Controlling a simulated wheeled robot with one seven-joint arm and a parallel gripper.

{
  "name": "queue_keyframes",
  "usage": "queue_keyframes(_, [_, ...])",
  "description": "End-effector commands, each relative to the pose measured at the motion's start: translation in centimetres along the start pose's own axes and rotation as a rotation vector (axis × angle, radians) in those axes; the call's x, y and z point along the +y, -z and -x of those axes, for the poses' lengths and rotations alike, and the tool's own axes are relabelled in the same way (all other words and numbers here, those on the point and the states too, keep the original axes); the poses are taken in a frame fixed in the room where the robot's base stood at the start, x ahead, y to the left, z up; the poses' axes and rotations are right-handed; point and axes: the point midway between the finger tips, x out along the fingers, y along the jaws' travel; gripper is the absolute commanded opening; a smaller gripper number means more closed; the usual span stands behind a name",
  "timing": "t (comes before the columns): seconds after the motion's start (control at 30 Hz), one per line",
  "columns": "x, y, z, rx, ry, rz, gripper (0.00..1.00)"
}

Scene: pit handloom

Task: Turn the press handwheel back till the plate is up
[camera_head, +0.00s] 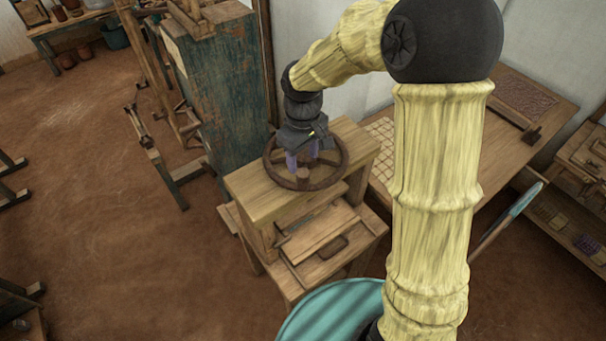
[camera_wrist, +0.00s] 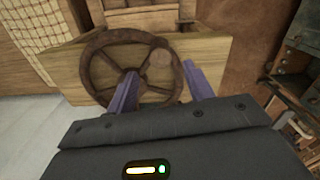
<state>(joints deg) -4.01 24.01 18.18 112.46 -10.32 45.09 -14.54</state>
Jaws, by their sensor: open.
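The press handwheel (camera_head: 335,176) is a dark brown spoked ring lying flat above the press's wooden top beam (camera_head: 250,199). My gripper (camera_head: 301,163) points down over the wheel with its two purple fingers apart. My gripper (camera_wrist: 162,88) has one finger over the inside of the ring and one by the right rim. I cannot tell whether the fingers touch the wheel. A wooden plate or board with a dark handle (camera_head: 318,250) shows below the beam; its height is unclear.
A tall, worn green cabinet (camera_head: 222,90) stands close to the left of the press. A wooden table with a gridded surface (camera_head: 381,150) is to the right. A teal round thing (camera_head: 335,310) is in front. Open brown floor (camera_head: 110,240) lies to the left.

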Motion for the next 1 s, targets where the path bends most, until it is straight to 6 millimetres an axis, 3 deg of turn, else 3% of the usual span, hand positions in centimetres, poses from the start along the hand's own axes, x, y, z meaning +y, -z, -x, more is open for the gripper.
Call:
queue_keyframes(0.4, [0.0,-0.1,-7.0,-0.004,0.001,0.0,0.52])
queue_keyframes(0.6, [0.0,0.0,-8.5,-0.001,-0.001,0.001,0.52])
queue_keyframes(0.87, [-0.1,0.1,-8.6,0.0,-0.001,0.002,0.52])
queue_keyframes(1.0, [0.0,0.0,-8.6,0.0,-0.001,0.0,0.25])
